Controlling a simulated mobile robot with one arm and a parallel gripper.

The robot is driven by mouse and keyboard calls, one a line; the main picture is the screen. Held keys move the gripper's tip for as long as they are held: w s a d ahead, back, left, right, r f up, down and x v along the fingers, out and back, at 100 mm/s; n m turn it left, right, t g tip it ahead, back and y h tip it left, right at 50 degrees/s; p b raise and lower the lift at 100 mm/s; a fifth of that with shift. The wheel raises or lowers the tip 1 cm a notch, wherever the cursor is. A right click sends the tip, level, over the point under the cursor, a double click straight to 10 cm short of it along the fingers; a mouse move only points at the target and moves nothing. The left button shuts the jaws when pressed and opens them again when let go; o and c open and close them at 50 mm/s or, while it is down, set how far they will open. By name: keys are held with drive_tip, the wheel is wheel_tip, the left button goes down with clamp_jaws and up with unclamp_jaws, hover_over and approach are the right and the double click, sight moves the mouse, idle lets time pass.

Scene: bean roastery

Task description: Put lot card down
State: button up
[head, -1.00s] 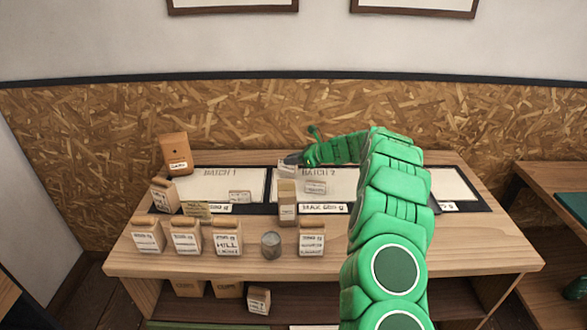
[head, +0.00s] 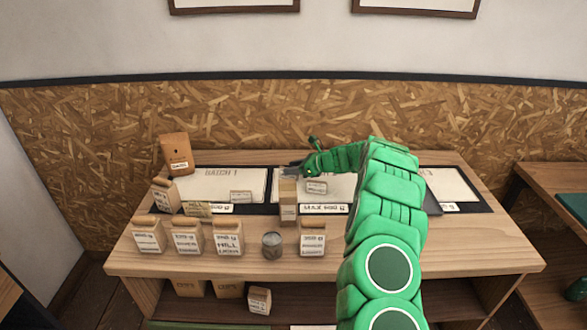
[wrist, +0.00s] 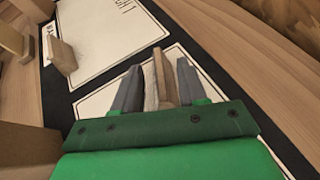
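My gripper (wrist: 158,85) is shut on a small tan block-like card with a pale face, which I take to be the lot card (wrist: 165,78). It sits between the two grey fingers, low over the white batch 2 sheet (wrist: 95,105). Whether it touches the sheet is not clear. In the head view my gripper (head: 295,166) is over the left part of the batch 2 sheet (head: 345,185).
The batch 1 sheet (head: 225,183) lies to the left with a small card (head: 241,197) on it. Several labelled bags and a grey tin (head: 272,245) line the table's front. A brown bag (head: 176,154) stands at back left. A third sheet (head: 448,184) to the right looks clear.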

drive_tip(key=shift+r, duration=0.15)
drive_tip(key=v, duration=1.2)
drive_tip(key=s+a+r+n+g, duration=0.4)
drive_tip(key=s+a+r+n, duration=0.35)
drive_tip(key=s+r, duration=0.4)
drive_tip(key=s+a+r+n+g+h, duration=0.25)
drive_tip(key=s+n, duration=0.35)
drive_tip(key=s, duration=1.2)
drive_tip(key=s+d+n+h, duration=0.3)
drive_tip(key=s+d, duration=0.2)
drive_tip(key=s, duration=0.6)
drive_tip(key=s+d+f+n+h, duration=0.1)
drive_tip(key=s+d+n+h, duration=0.2)
drive_tip(key=s, duration=0.9)
drive_tip(key=s+d+n+h, duration=0.3)
drive_tip(key=s+d, duration=0.4)
drive_tip(key=s, duration=0.4)
drive_tip(key=shift+s+d+f+g, duration=0.25)
drive_tip(key=shift+s+d+g, duration=0.05)
drive_tip(key=shift+g, duration=0.05)
drive_tip(key=shift+n, duration=0.25)
